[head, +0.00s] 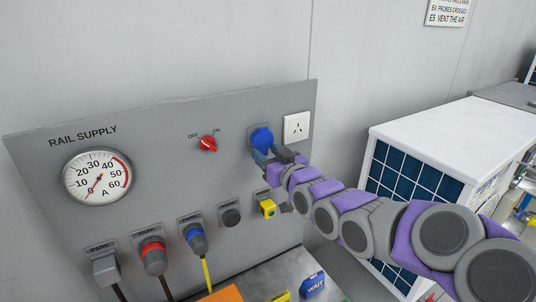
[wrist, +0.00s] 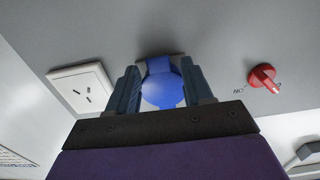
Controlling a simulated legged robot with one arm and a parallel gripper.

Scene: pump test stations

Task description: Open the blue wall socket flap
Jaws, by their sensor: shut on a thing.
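The blue wall socket flap (head: 262,137) is on the grey panel, left of a white socket. It also shows in the wrist view (wrist: 163,88) as a rounded blue lid with a narrower part above it, between the two fingers. My gripper (head: 265,156) is at the panel, shut on the flap with one finger on each side, as the wrist view (wrist: 163,92) shows. The lower part of the flap is hidden behind my gripper in the head view. I cannot tell how far the flap is tilted from its seat.
A white socket (head: 296,127) is close on the right. A red OFF/ON knob (head: 208,144) is to the left, with a round gauge (head: 97,177) farther left. Below are several plugs, including a blue one (head: 195,237), and a yellow part (head: 267,208). A white cabinet (head: 450,145) stands right.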

